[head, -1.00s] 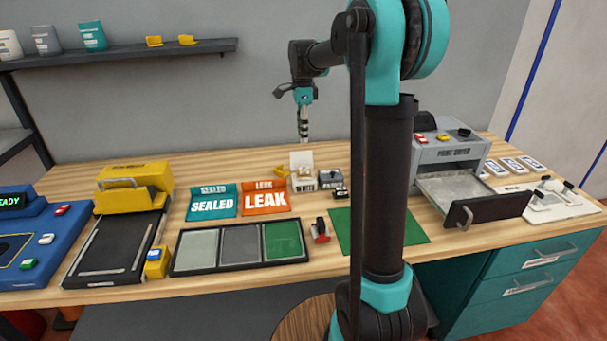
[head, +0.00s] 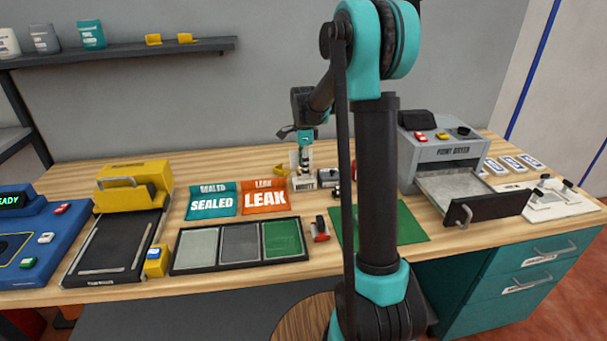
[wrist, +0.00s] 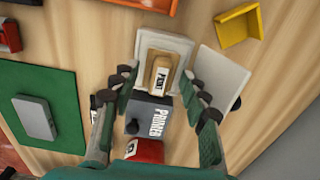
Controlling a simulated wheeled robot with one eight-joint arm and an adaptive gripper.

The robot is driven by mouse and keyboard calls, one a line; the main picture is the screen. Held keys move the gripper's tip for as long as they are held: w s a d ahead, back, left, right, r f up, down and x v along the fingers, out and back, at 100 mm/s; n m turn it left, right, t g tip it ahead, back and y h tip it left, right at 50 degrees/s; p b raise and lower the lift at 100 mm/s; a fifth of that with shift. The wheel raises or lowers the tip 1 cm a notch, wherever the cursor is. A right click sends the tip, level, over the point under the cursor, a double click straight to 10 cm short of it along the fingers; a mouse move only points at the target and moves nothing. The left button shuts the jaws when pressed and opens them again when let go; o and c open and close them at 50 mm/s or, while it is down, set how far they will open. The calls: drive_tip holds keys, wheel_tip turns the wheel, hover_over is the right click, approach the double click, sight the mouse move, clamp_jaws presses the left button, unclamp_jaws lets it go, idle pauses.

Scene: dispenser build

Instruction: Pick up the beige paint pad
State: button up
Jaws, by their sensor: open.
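The beige paint pad (wrist: 160,74) shows in the wrist view as a tan block with a white label, sitting on a white holder (wrist: 178,50). My gripper (wrist: 158,88) is open, with one finger on each side of the pad's near end. I cannot tell whether the fingers touch the pad or the holder. In the head view my gripper (head: 304,166) is low over the white holder (head: 303,183), and the pad is mostly hidden behind it.
A grey primer block (wrist: 150,108) with a dark knob and a red object (wrist: 145,151) lie close to the pad. A white panel (wrist: 218,76) stands beside the holder. The green mat (head: 408,228) is mostly clear.

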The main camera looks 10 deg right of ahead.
drive_tip(key=shift+f, duration=0.45)
drive_tip(key=c, duration=0.9)
drive_tip(key=shift+o, duration=0.2)
drive_tip(key=shift+r, duration=0.15)
wheel_tip(320, 180, up, 20)
